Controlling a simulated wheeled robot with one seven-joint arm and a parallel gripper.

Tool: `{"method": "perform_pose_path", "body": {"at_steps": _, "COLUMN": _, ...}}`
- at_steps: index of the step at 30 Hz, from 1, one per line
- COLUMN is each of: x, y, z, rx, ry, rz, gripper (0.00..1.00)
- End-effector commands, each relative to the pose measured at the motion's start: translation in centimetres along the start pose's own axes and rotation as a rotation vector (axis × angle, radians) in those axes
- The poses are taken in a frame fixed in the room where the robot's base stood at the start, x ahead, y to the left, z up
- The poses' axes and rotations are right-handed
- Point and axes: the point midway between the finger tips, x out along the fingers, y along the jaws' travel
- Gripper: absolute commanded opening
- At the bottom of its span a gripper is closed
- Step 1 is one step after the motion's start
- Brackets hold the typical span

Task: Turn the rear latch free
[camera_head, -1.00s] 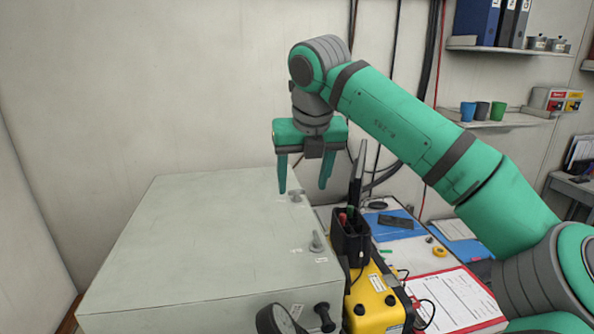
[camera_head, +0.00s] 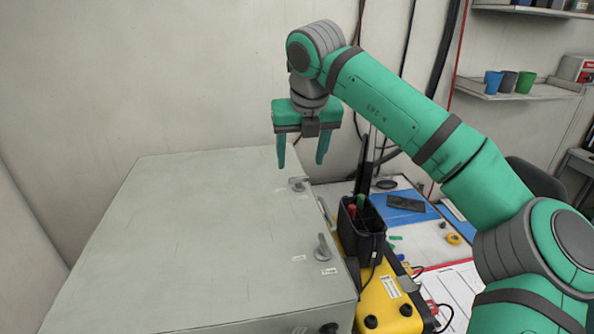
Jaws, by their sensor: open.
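A large grey-green panel box (camera_head: 190,235) fills the left and middle of the head view. The rear latch (camera_head: 297,184), a small grey turn-handle, sits on its top near the far right edge. A second, similar latch (camera_head: 323,247) stands nearer to me on the same right side, with small white labels beside it. My gripper (camera_head: 301,168) points down with its two green fingers apart and nothing between them. The fingertips appear just above and behind the rear latch; I cannot tell whether they touch it.
A black holder (camera_head: 362,232) with tools and a tall black antenna stands by a yellow case (camera_head: 382,300), close to the box's right side. A desk with a blue mat (camera_head: 408,217) and phone lies beyond. Hanging cables run down the wall behind my gripper.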

Motion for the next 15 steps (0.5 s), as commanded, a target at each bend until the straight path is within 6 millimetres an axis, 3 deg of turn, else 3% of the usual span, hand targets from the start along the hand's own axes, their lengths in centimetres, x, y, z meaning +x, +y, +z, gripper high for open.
{"method": "perform_pose_path", "body": {"at_steps": 7, "x": 4.1, "y": 0.2, "z": 0.0, "rx": -0.002, "ry": 0.002, "rz": 0.003, "gripper": 0.59}}
{"method": "perform_pose_path", "body": {"at_steps": 15, "x": 5.9, "y": 0.4, "z": 0.1, "rx": -0.005, "ry": 0.0, "rz": 0.003, "gripper": 0.59}}
